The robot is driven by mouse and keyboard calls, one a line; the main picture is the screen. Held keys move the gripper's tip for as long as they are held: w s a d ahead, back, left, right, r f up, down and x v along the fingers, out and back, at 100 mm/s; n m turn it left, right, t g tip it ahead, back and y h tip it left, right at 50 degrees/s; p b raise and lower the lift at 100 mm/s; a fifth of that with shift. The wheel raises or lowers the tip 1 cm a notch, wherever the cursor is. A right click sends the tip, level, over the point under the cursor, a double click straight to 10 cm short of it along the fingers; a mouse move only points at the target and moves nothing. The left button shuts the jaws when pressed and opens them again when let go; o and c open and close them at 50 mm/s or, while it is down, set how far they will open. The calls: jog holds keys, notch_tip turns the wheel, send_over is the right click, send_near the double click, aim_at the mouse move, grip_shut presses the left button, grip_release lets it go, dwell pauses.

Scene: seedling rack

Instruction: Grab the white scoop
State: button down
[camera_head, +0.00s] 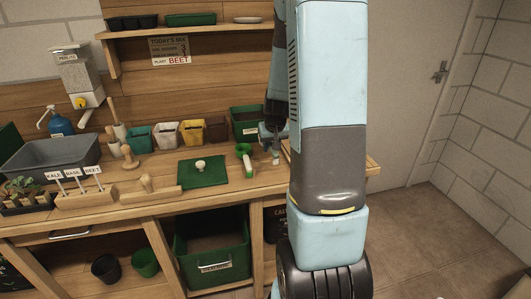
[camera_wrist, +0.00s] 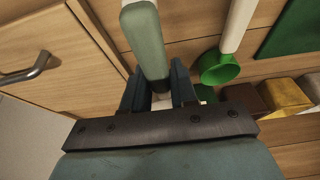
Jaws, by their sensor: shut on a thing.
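My gripper (camera_head: 270,141) is low over the right part of the bench, partly behind my arm in the head view. In the wrist view its two dark fingers (camera_wrist: 155,92) are closed around the sage-grey handle of the white scoop (camera_wrist: 148,45). The handle runs between the fingers and away to the top edge. A small white patch shows beside the right finger, and most of the bowl is hidden behind the gripper. In the head view the handle end (camera_head: 275,160) shows small below the fingers. I cannot tell whether the scoop touches the bench.
A green scoop (camera_wrist: 219,69) with a white handle lies close by; it also shows in the head view (camera_head: 243,150). A green mat (camera_head: 203,172) lies left of it. Several coloured pots (camera_head: 166,135) stand behind, with a green bin (camera_head: 245,122) at the back.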

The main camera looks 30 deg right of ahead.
jog(key=s+r, duration=0.1)
jog(key=r, duration=0.1)
jog(key=s+r, duration=0.2)
jog(key=shift+s+a+r, duration=0.15)
jog(key=shift+s+a, duration=0.05)
jog(key=shift+s, duration=0.05)
jog(key=s+a+r, duration=0.1)
jog(key=s+r, duration=0.2)
jog(key=s, duration=0.6)
jog(key=shift+r, duration=0.4)
jog(key=c, duration=1.4)
grip_release()
grip_shut()
